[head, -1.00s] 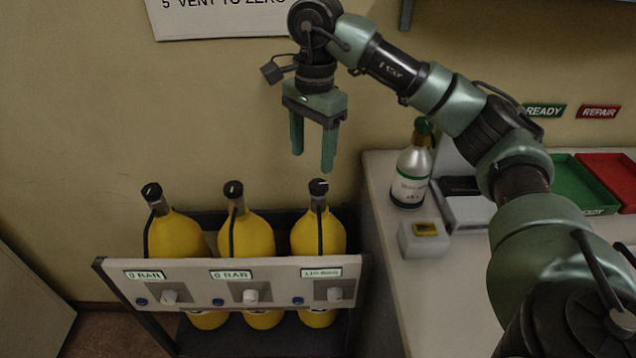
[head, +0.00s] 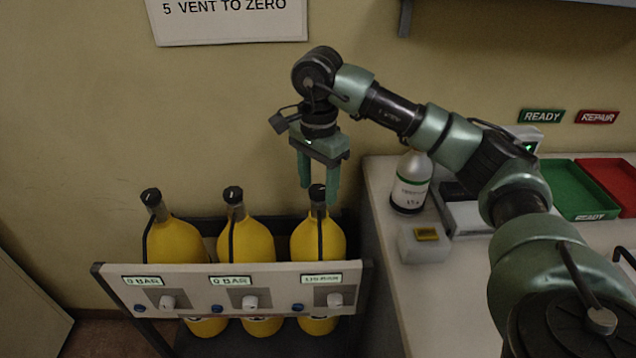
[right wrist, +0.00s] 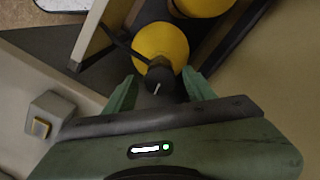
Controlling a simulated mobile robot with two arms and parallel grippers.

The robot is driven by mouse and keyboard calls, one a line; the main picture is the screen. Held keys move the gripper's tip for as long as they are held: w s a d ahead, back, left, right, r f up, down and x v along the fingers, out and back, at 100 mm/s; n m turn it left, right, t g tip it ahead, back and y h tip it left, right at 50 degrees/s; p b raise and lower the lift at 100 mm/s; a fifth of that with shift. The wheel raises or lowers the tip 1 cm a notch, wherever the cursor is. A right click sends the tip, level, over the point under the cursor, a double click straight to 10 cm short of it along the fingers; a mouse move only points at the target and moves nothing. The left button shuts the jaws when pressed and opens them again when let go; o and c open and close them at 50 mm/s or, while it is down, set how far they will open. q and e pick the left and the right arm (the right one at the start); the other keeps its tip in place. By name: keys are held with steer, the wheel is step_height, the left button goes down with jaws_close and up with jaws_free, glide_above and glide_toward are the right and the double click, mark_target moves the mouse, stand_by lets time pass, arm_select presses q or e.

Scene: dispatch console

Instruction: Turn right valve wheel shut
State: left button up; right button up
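The right valve wheel (head: 317,191) is a black knob with a white mark on top of the right yellow cylinder (head: 318,238). My right gripper (head: 318,198) points down over it, with its open fingers on either side of the knob in the head view. In the right wrist view the valve wheel (right wrist: 160,80) lies between and just beyond the fingertips (right wrist: 160,85). I cannot tell whether the fingers touch it. My left gripper is not in view.
Two more yellow cylinders (head: 177,240) (head: 245,240) stand left in the rack behind a white panel (head: 190,295) with displays. The bench at right holds a bottle (head: 410,185), a small white box (head: 424,245), a green tray (head: 575,190) and a red tray (head: 612,178).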

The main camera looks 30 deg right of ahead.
jaws_close()
steer(key=m, duration=0.4)
steer(key=shift+m, duration=0.4)
steer(key=m, duration=0.5)
steer(key=shift+w+r+p, duration=0.1)
steer(key=shift+p, duration=0.2)
steer(key=m, duration=0.5)
steer(key=shift+m+p, duration=0.3)
steer(key=shift+m, duration=0.1)
steer(key=shift+d+m, duration=0.1)
steer(key=shift+m, duration=2.1)
